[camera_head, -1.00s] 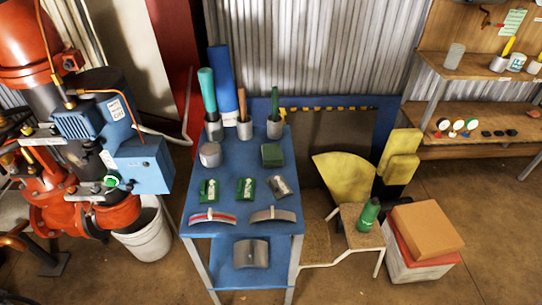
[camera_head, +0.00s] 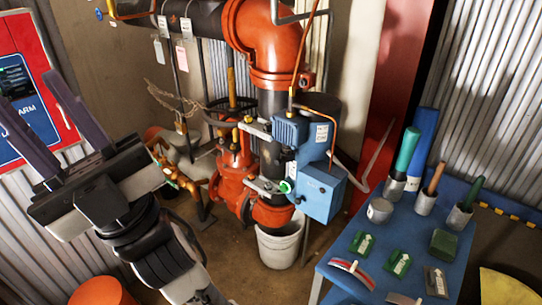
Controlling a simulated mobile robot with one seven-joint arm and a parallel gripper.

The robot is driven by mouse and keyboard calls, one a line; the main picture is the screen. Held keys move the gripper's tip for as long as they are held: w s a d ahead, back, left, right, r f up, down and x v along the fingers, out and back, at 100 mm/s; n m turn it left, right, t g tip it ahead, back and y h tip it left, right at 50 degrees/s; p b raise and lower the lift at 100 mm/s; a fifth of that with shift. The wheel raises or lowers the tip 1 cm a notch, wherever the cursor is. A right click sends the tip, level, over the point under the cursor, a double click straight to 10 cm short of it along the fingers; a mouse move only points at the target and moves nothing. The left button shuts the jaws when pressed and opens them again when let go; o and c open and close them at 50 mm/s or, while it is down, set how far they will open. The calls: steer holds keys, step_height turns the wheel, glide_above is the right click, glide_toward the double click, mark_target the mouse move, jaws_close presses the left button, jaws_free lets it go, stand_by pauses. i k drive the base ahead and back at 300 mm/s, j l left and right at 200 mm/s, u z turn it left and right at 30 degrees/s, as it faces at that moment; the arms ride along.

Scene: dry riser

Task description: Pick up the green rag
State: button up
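The blue table (camera_head: 345,243) stands at the lower right. A plain dark green, folded-looking block (camera_head: 443,244), which looks like the green rag, lies on it toward the right, in front of a grey cup with a green handle. Two smaller green pieces with white labels lie nearby: one on the left (camera_head: 361,243) and one in the middle (camera_head: 398,262). My gripper (camera_head: 30,92) is at the far left, raised, with its two dark fingers apart and nothing between them. It is far from the table.
Red and black pipework with a blue pump box (camera_head: 322,190) stands between my gripper and the table. A white bucket (camera_head: 279,245) is on the floor below it. A red alarm panel (camera_head: 35,85) is on the left wall. An orange round object (camera_head: 102,292) is at the bottom left.

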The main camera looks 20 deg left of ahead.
mark_target(443, 244)
steer(key=i+l+z, duration=0.15)
steer(key=i+l, duration=0.55)
steer(key=l, duration=0.1)
